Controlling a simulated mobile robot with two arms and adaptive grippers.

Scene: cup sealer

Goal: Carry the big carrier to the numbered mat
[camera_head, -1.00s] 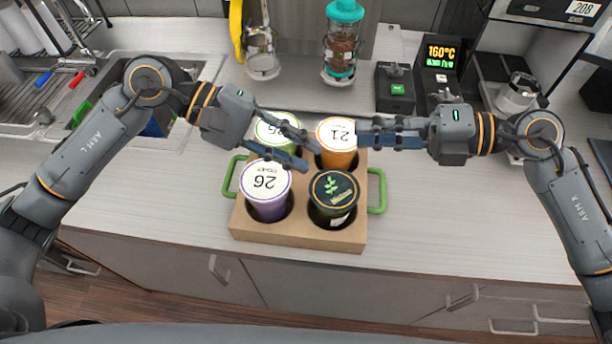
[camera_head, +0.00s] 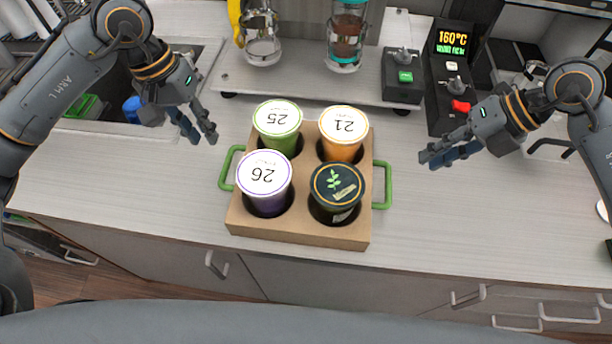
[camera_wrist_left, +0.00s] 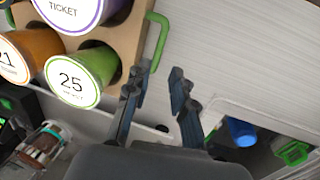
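The big carrier (camera_head: 296,233) is a tan box with a green handle on each side, resting on the counter. It holds a green cup 25 (camera_head: 277,121), an orange cup 21 (camera_head: 343,127), a purple cup 26 (camera_head: 264,177) and a dark cup with a leaf lid (camera_head: 337,188). My left gripper (camera_head: 200,138) is open and empty, left of and behind the left handle (camera_head: 228,168); in the left wrist view the gripper (camera_wrist_left: 160,82) is beside the handle (camera_wrist_left: 156,40), apart from it. My right gripper (camera_head: 432,158) is empty, right of the right handle (camera_head: 382,185). No numbered mat is clearly visible.
A sink (camera_head: 107,115) is at the left. A metal tray with a glass jug (camera_head: 262,40) and a blender-like jar (camera_head: 347,38) stands behind the carrier. A machine reading 160°C (camera_head: 450,50) is at the back right.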

